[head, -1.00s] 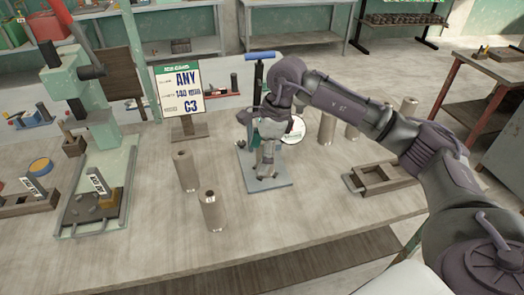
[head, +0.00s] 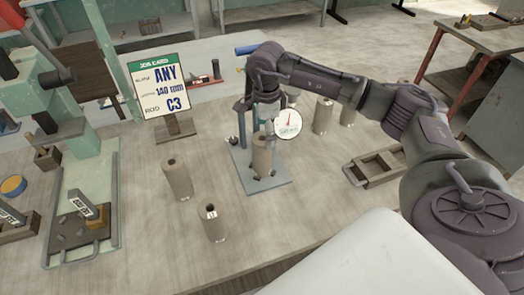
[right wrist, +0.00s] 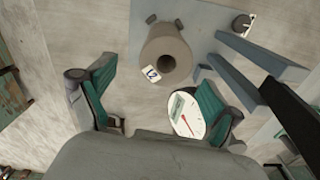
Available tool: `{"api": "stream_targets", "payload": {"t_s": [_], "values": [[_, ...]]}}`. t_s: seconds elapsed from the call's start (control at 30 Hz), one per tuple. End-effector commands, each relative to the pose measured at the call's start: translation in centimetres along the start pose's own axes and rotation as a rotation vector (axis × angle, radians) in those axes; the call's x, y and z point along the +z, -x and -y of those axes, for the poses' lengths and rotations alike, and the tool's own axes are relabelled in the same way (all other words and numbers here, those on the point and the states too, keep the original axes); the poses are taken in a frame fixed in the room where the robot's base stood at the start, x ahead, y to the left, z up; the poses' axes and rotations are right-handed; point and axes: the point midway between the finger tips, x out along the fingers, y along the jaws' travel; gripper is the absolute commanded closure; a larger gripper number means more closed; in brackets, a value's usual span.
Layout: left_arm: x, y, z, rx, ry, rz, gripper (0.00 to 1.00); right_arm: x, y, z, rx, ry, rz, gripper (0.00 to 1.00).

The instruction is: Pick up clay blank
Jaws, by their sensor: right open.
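My right gripper (head: 261,128) is open and empty, just above a grey-brown clay blank (head: 262,160). That blank is a hollow cylinder standing upright on the blue-grey base plate (head: 270,183) of a gauge stand. In the right wrist view, the blank (right wrist: 167,57) shows its round hole and a small numbered label, beyond the two green-padded fingers (right wrist: 163,104) and apart from them. A second blank (head: 177,180) and a third, labelled one (head: 214,225) stand upright on the table to the left. More blanks (head: 322,117) stand to the right. My left gripper is not in view.
The round dial (head: 287,123) sits close beside my right gripper. A job card (head: 159,87) reads ANY, 140 mm, C3. A green press (head: 85,150) stands left and a wooden tray (head: 372,178) right. The table front is clear.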

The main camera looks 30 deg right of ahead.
Motion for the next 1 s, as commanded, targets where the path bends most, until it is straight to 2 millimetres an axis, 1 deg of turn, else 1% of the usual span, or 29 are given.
{"api": "stream_targets", "payload": {"t_s": [0.07,0.17,0.27,0.33,0.4,0.5,0.7,0.77,1.0], "values": [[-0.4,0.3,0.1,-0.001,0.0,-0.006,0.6,0.1,-0.3,0.0,0.001,0.001,0.0,0.09],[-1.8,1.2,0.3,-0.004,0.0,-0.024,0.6,0.5,-1.3,0.0,0.005,0.001,-0.001,0.09],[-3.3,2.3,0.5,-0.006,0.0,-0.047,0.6,0.9,-2.8,0.2,0.005,0.001,0.0,0.09],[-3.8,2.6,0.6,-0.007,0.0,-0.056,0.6,0.9,-4.0,0.3,0.004,-0.001,0.0,0.09],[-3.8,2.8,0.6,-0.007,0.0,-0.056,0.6,0.9,-4.8,0.3,0.003,0.0,0.0,0.09],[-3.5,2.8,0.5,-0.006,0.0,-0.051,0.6,0.9,-5.4,0.3,0.0,0.0,0.0,0.09],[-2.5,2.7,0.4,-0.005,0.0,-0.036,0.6,0.9,-5.5,0.4,0.0,0.001,0.001,0.09],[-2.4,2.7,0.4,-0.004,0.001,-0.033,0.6,0.9,-5.5,0.4,0.0,0.001,0.001,0.19],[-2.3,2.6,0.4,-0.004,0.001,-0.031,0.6,0.9,-5.4,0.4,0.0,0.0,0.001,0.59]]}}
